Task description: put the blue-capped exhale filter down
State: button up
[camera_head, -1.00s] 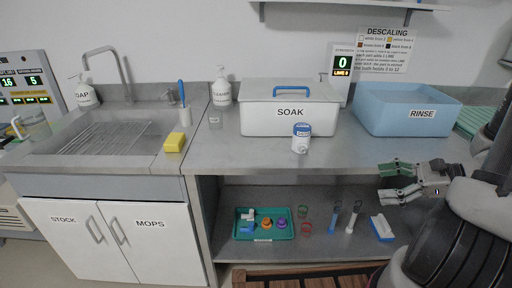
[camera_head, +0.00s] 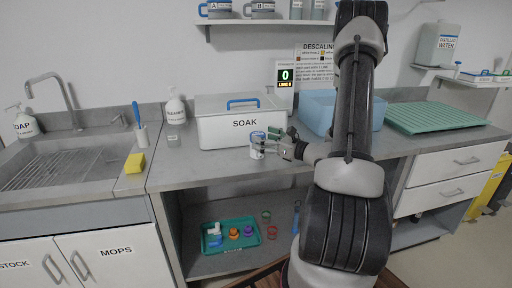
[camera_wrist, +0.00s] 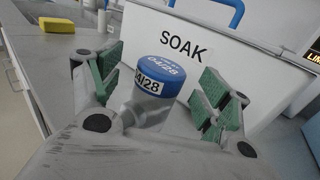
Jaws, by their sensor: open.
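The blue-capped exhale filter (camera_head: 257,145) stands upright on the steel counter, in front of the white SOAK bin. In the wrist view the filter (camera_wrist: 153,88) shows its blue cap and a label reading 04/28. My gripper (camera_head: 270,143) is at the filter. In the wrist view my open gripper (camera_wrist: 152,92) has its green-padded fingers on either side of the filter, with gaps visible between pads and filter. The filter's lower part is hidden by my gripper in the wrist view.
The SOAK bin (camera_head: 235,131) is close behind the filter. A yellow sponge (camera_head: 135,163) lies to the left near the sink. The blue rinse tub (camera_head: 318,112) is behind my arm. A teal tray (camera_head: 210,246) with small parts sits on the shelf below.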

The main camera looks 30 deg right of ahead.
aim_at(259, 134)
jog(key=shift+x, duration=1.6)
jog(key=shift+d+f, duration=0.1)
jog(key=c, duration=1.2)
jog(key=shift+c, duration=0.2)
